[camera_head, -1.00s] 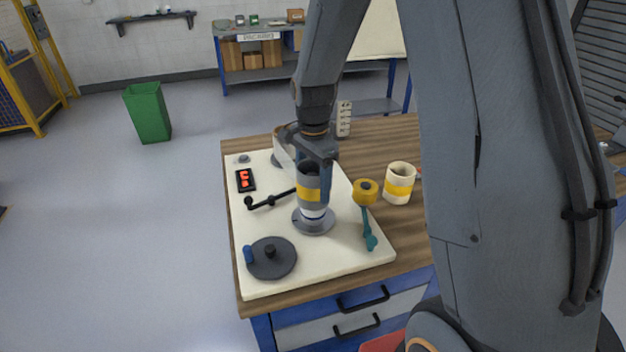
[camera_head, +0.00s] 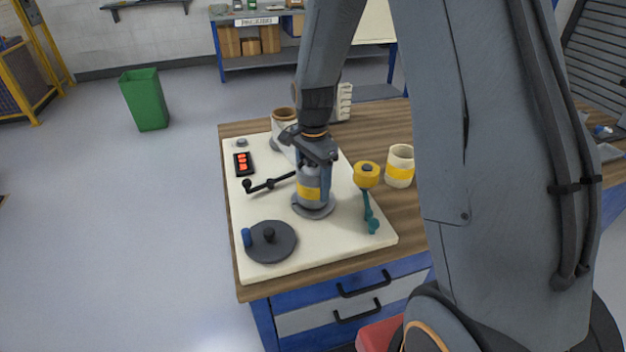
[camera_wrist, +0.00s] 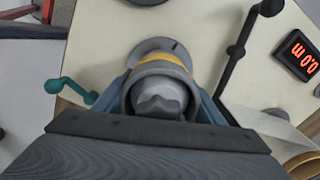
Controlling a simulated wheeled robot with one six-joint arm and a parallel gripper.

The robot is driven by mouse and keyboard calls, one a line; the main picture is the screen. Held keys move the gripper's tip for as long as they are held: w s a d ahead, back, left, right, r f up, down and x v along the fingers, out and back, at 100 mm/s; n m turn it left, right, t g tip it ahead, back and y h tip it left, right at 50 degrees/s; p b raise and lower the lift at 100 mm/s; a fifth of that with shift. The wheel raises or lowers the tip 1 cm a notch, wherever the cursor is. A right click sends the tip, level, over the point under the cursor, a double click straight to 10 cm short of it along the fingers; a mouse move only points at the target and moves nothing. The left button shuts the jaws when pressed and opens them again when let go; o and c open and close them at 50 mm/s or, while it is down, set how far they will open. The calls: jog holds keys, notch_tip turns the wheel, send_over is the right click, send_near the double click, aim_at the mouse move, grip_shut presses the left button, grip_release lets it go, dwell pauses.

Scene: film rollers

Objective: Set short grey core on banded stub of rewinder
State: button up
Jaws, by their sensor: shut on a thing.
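In the wrist view the core (camera_wrist: 163,68) is seen from above between the blue-grey fingers. The pale top of the stub (camera_wrist: 158,98) shows inside its bore.
A cream core with a yellow band (camera_head: 399,167) stands on the wood right of the white base. A teal lever with a yellow roller (camera_head: 367,176) stands close right of my gripper. A black crank arm (camera_head: 268,184), a display (camera_head: 243,164) and a dark disc (camera_head: 270,242) lie left.

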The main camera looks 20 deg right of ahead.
jog(key=shift+f, duration=0.1)
jog(key=o, duration=1.2)
jog(key=shift+o, duration=0.2)
notch_tip(320, 180, up, 8)
jog(key=shift+f+b, duration=0.1)
jog(key=shift+b, duration=0.75)
